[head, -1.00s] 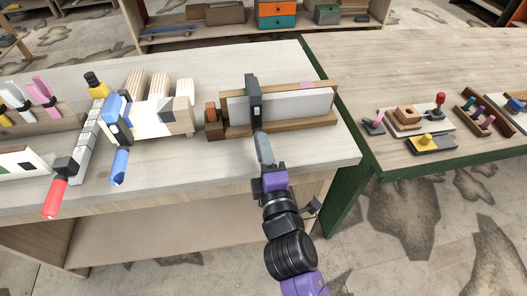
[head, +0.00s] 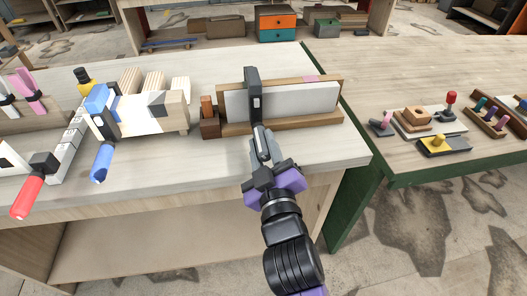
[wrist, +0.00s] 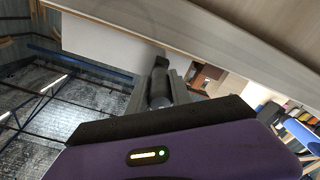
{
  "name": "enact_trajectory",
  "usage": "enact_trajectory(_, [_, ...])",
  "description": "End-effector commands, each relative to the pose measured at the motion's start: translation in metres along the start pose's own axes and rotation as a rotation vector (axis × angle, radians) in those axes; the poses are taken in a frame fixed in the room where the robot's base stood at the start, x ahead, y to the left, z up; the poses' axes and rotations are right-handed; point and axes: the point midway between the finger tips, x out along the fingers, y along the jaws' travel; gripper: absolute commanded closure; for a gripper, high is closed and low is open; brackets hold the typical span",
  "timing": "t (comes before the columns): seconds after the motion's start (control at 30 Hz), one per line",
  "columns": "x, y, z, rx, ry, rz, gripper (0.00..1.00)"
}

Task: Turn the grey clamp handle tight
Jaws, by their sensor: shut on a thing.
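The grey clamp (head: 252,88) is upright over a white panel (head: 290,100) in a wooden holder (head: 300,124) near the table's front right. Its grey handle (head: 262,143) hangs down at the front, toward me. My gripper (head: 265,158) is shut on this handle, with a finger on each side. In the wrist view the handle (wrist: 158,88) shows as a dark rod between the two fingers (wrist: 158,98). The fingers hide part of the handle, and the screw's contact with the panel is not visible.
A green-edged table (head: 400,75) with small toys adjoins on the right. The table front between blue handle and my gripper is clear.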

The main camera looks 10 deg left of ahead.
Motion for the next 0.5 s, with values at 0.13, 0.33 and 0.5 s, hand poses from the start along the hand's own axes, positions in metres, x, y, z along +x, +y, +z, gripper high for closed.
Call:
enact_trajectory(0.13, [-0.0001, -0.0031, 0.0042, 0.14, -0.002, 0.002, 1.0])
enact_trajectory(0.33, [0.0, -0.0029, 0.0035, 0.314, -0.002, 0.007, 1.0])
enact_trajectory(0.5, [-0.0001, -0.0032, 0.0031, 0.435, -0.003, 0.009, 1.0])
